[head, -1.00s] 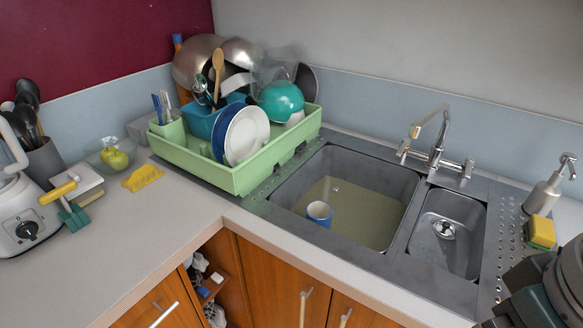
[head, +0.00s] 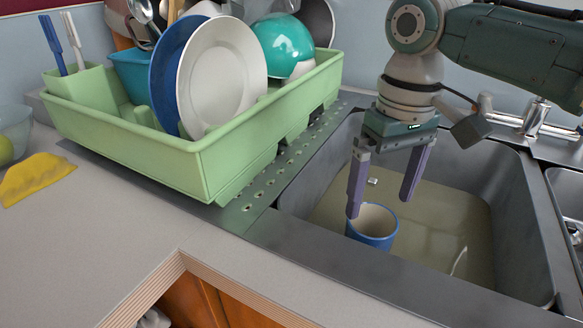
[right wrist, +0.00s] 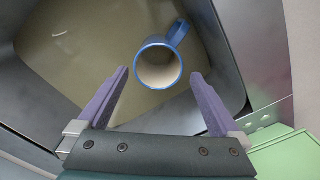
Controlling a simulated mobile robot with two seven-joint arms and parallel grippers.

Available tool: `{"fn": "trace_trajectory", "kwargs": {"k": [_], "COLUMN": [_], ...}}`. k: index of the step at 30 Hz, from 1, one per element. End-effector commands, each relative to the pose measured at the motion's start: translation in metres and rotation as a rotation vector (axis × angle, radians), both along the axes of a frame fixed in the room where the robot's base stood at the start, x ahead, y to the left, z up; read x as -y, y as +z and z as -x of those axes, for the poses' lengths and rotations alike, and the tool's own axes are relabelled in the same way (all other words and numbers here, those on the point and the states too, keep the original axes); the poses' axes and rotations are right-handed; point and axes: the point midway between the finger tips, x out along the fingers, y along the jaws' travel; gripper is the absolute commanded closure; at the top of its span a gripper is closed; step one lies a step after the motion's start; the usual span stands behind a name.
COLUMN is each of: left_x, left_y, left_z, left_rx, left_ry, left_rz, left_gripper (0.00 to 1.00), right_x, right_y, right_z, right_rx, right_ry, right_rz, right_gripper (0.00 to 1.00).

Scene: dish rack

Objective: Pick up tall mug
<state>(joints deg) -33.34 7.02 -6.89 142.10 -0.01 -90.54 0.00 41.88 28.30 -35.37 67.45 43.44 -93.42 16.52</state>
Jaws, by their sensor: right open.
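The tall mug (head: 372,228) is blue outside and cream inside. It stands upright in the sink's large basin, in or at the murky water. My right gripper (head: 382,206) is open and empty above the mug, its fingers pointing down. In the right wrist view the mug (right wrist: 159,66) lies just beyond and between the fingertips of the gripper (right wrist: 158,78), with its handle toward the upper right. The mug's lower part is partly hidden by the basin's front edge in the head view. My left gripper does not show.
A green dish rack (head: 215,160) with plates, a teal bowl (head: 280,45) and cutlery stands left of the sink. The basin wall (head: 510,215) surrounds the mug. A tap (head: 535,118) is behind at the right. A yellow cloth-like item (head: 36,178) lies on the left counter.

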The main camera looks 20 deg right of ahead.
Motion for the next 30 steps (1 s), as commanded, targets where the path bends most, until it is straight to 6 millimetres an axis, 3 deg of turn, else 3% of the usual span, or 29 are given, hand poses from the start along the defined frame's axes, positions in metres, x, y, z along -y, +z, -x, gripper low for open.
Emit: {"fn": "trace_trajectory", "kwargs": {"k": [13, 22, 30], "left_x": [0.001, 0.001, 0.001], "left_y": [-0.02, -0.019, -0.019], "left_z": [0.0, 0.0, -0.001], "left_rx": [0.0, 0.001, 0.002], "left_ry": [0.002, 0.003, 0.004], "left_rz": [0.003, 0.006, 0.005], "left_gripper": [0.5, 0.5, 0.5], "right_x": [0.001, 0.001, 0.001], "right_y": [-0.059, -0.062, -0.062], "right_z": [-0.001, -0.001, -0.001], "right_rx": [-0.001, 0.001, 0.001], "right_ry": [0.002, 0.003, 0.003], "right_rz": [0.0, 0.0, 0.0], "right_gripper": [0.0, 0.0, 0.29]}}
